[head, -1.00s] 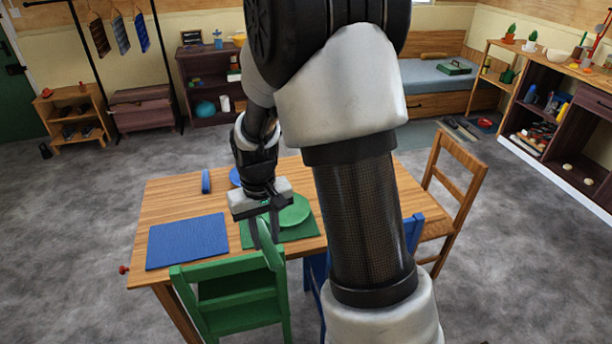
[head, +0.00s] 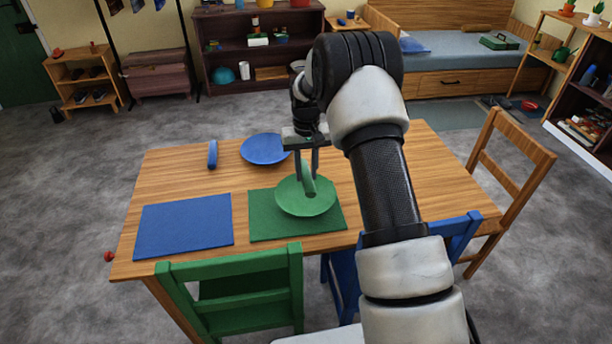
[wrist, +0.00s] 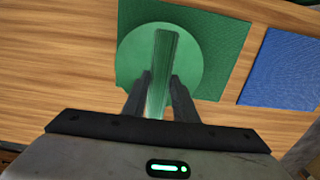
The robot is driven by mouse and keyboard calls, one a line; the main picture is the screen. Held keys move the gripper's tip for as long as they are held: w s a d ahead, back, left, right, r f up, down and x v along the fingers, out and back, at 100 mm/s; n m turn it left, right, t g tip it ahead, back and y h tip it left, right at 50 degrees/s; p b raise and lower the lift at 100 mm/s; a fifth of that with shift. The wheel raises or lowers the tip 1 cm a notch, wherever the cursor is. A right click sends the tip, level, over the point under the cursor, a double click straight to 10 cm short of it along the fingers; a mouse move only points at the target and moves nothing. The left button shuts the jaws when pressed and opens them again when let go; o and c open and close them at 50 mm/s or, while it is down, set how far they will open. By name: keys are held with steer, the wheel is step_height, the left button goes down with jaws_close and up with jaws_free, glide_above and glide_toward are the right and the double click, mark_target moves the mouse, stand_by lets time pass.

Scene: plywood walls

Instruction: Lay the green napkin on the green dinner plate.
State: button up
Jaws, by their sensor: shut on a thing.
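The green dinner plate (head: 292,202) lies on the green placemat (head: 262,224) near the table's front edge. The plate also shows in the wrist view (wrist: 133,52). My gripper (head: 308,176) is over the plate, pointing down, with its fingers shut on the green napkin (head: 308,183). The napkin is a narrow folded strip; in the wrist view the napkin (wrist: 163,62) runs between the fingertips and across the middle of the plate. I cannot tell whether its lower edge touches the plate.
A blue placemat (head: 184,226) lies left of the green one. A blue plate (head: 264,149) and a blue folded strip (head: 212,154) are at the table's far side. Green (head: 230,275) and blue (head: 462,236) chairs stand at the front, a wooden chair (head: 510,165) at the right.

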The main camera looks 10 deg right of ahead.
steer(key=shift+w+r, duration=0.3)
steer(key=shift+w, duration=0.2)
steer(key=shift+f+b, duration=1.75)
steer(key=shift+f, duration=1.2)
steer(key=shift+f, duration=0.2)
steer(key=shift+f+b, duration=0.6)
steer(key=shift+f, duration=0.15)
steer(key=o, duration=1.1)
step_height(320, 180, up, 18)
steer(key=p, duration=0.2)
steer(key=shift+f, duration=0.25)
